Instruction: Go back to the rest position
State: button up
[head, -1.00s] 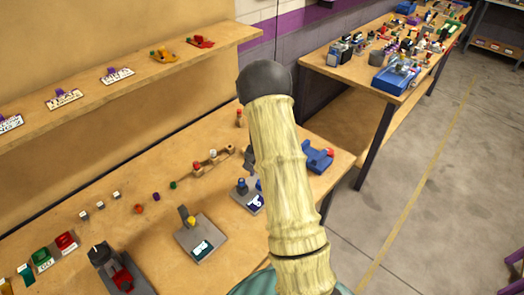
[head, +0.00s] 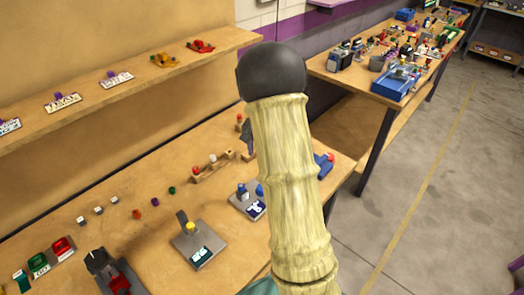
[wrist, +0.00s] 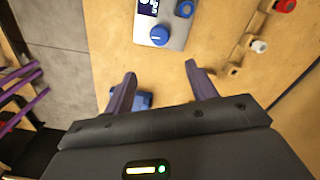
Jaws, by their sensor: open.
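My gripper (wrist: 161,86) is open in the wrist view, with its two purple fingers apart above the wooden table and nothing between their tips. A blue piece (wrist: 145,99) lies below and behind the left finger, partly hidden by the gripper body. A grey plate with blue knobs (wrist: 172,38) lies on the table beyond the fingertips. In the head view my pale ribbed arm, with its dark rounded top, covers the middle, and the gripper is mostly hidden behind it. No rest position mark shows.
The wooden table (head: 150,235) carries a grey plate with a yellow knob (head: 200,243), coloured blocks and a wooden slot track (head: 213,167). A shelf (head: 115,95) runs above it at left. A second crowded table (head: 345,75) stands at back right. Grey floor (head: 390,225) is open at right.

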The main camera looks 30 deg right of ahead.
jog(key=s+a+r+n+t, duration=0.2)
jog(key=s+a+n, duration=0.7)
jog(key=s+a, duration=0.6)
jog(key=s+r, duration=0.1)
jog(key=s, duration=0.3)
jog(key=shift+a+r+t, duration=0.2)
jog(key=shift+r+t, duration=0.1)
jog(key=shift+r, duration=0.1)
